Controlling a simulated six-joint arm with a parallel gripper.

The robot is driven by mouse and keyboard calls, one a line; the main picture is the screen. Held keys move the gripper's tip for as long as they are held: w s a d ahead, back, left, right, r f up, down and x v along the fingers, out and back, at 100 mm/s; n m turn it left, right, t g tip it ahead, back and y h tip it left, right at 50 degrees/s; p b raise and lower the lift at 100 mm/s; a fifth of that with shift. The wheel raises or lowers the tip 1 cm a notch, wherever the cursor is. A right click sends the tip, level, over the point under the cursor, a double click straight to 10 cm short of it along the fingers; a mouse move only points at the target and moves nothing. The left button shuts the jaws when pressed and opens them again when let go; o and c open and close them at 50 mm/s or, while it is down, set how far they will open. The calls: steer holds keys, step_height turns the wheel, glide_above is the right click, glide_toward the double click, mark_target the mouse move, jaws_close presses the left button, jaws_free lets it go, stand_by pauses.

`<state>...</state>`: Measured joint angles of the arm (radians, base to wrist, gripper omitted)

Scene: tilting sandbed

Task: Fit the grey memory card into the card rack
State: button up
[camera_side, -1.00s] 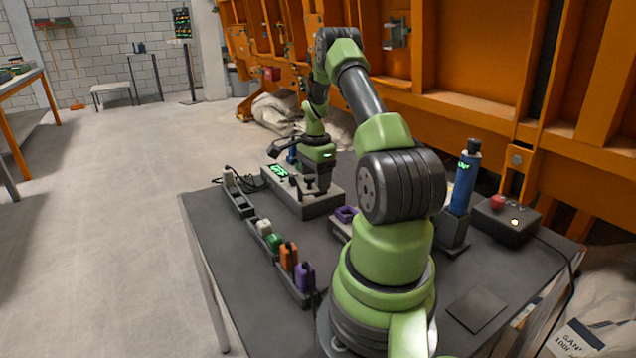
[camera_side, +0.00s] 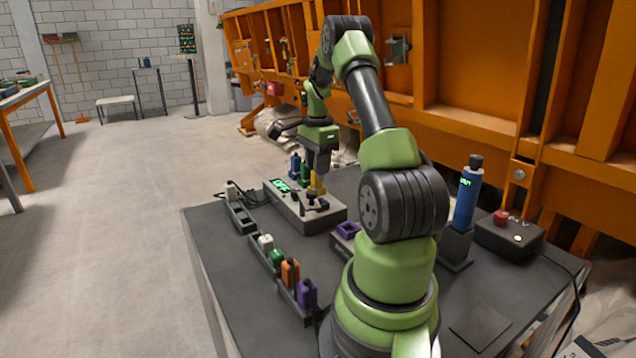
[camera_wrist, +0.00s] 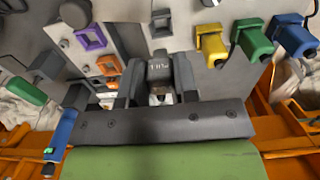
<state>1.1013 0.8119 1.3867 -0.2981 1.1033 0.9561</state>
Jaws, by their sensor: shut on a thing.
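My gripper (camera_side: 318,168) is above the grey box (camera_side: 308,214) with the green display in the side view. In the wrist view my gripper (camera_wrist: 158,80) has its two fingers on either side of a dark grey block with small light markings, which looks like the grey memory card (camera_wrist: 160,68). The card is not distinct in the side view. A unit with a purple-framed opening (camera_wrist: 90,37) and an orange-framed opening (camera_wrist: 108,65) lies left of the gripper in the wrist view. I cannot tell for sure whether it is the card rack.
Yellow (camera_wrist: 212,43), green (camera_wrist: 250,38) and blue (camera_wrist: 292,38) blocks stand close to my gripper. A dark holder with white, green, orange (camera_side: 290,272) and purple (camera_side: 306,293) pieces runs along the table's left. A blue cylinder (camera_side: 467,195) stands at right.

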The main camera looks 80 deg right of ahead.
step_height(320, 180, up, 7)
steer(key=shift+r, duration=0.15)
steer(key=w+a, duration=1.2)
step_height(320, 180, down, 12)
steer(key=shift+a, duration=0.15)
steer(key=shift+s, duration=0.1)
steer(key=shift+f, duration=2.25)
steer(key=shift+f, duration=1.3)
steer(key=o, duration=1.5)
steer(key=shift+s, duration=0.1)
